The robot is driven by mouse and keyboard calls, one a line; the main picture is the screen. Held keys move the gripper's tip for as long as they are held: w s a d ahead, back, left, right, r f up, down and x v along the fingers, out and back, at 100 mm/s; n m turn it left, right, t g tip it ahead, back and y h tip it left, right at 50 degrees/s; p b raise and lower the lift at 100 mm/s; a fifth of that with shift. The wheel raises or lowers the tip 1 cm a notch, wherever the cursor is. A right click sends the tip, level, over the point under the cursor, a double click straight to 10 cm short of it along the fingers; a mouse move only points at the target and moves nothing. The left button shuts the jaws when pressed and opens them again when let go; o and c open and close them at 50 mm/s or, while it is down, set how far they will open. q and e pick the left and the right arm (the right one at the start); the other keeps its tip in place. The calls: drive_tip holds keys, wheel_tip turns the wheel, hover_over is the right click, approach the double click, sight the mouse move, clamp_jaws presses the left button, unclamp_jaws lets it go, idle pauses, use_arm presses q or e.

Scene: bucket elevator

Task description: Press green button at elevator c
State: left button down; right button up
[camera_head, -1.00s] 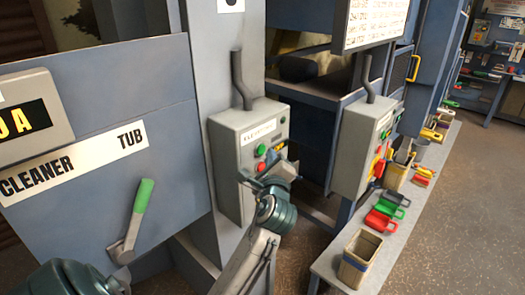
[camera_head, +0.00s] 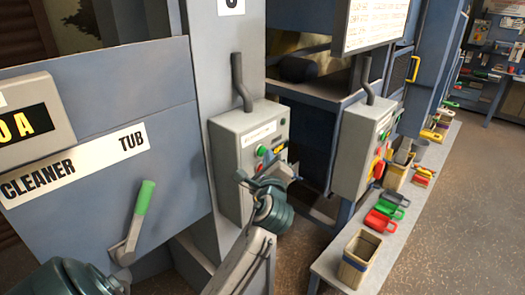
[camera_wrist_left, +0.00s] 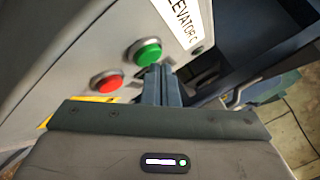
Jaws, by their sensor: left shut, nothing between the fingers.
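The grey control box (camera_head: 232,160) on the blue-grey post carries the green button (camera_head: 261,151). In the left wrist view its label (camera_wrist_left: 183,17) reads "ELEVATOR C". There the green button (camera_wrist_left: 146,51) sits below the label, and the red button (camera_wrist_left: 107,79) is lower left of it. My left gripper (camera_head: 272,163) is in front of the box's button face, shut and empty. In the left wrist view its fingertips (camera_wrist_left: 160,69) appear just below and right of the green button; I cannot tell whether they touch the panel. My right gripper is not in view.
A second control box (camera_head: 355,150) stands to the right. A low bench (camera_head: 330,262) holds a tan bucket (camera_head: 360,258) and coloured scoops (camera_head: 380,220). The cleaner tub panel (camera_head: 90,100) with a green-handled lever (camera_head: 138,215) is at left. Open floor lies at right.

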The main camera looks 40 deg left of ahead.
use_arm(q)
drive_tip(key=shift+a, duration=0.45)
idle(0.7)
drive_tip(key=shift+d+p, duration=0.15)
drive_tip(key=shift+p, duration=0.15)
drive_tip(key=shift+d, duration=0.75)
drive_tip(key=d, duration=0.3)
drive_tip(key=d+p, duration=0.1)
drive_tip(key=d, duration=0.1)
drive_tip(key=shift+s, duration=0.25)
drive_tip(key=shift+f, duration=0.1)
idle(0.6)
